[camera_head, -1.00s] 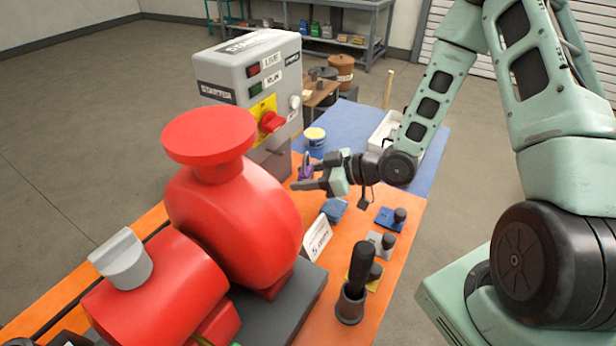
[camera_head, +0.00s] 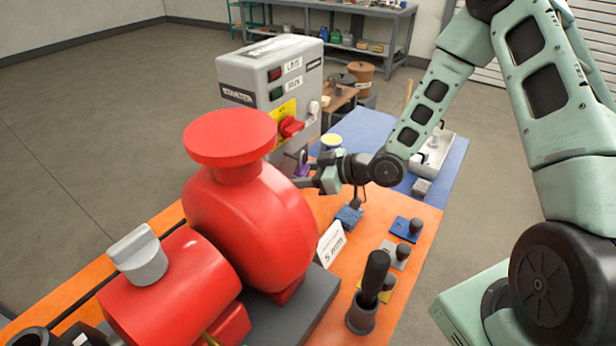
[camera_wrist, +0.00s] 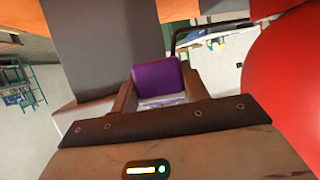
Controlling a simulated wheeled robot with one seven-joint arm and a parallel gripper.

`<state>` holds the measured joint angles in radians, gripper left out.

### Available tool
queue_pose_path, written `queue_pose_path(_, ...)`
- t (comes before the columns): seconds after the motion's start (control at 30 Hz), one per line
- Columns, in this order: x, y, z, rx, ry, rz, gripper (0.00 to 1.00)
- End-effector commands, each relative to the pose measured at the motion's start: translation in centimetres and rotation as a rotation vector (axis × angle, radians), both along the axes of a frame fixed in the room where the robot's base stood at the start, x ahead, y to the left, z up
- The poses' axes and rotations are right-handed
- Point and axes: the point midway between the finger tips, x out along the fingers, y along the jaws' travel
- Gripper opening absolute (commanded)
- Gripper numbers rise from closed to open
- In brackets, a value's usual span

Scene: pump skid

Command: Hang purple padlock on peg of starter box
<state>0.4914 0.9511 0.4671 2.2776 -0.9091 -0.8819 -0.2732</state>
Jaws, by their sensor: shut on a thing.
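The grey starter box (camera_head: 245,75) stands behind the red pump, with a red rotary switch on a yellow plate and red and green lamps on its front. I cannot make out its peg. My gripper (camera_head: 306,182) is beside the box's lower front, just right of the pump. In the wrist view my gripper (camera_wrist: 158,105) is shut on the purple padlock (camera_wrist: 157,79), whose body sits between the fingers. In the head view only a small bit of the padlock (camera_head: 302,170) shows. A grey upright surface, probably the box's stand, is close in front of the padlock in the wrist view.
The red pump (camera_head: 250,225) stands close left of my gripper. A white tray (camera_head: 433,155) is on the blue part.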

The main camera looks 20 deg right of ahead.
Motion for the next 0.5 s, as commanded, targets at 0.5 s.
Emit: queue_pose_path(0.5, 2.1, 1.4, -0.8, 0.0, 0.0, 0.0, 0.15)
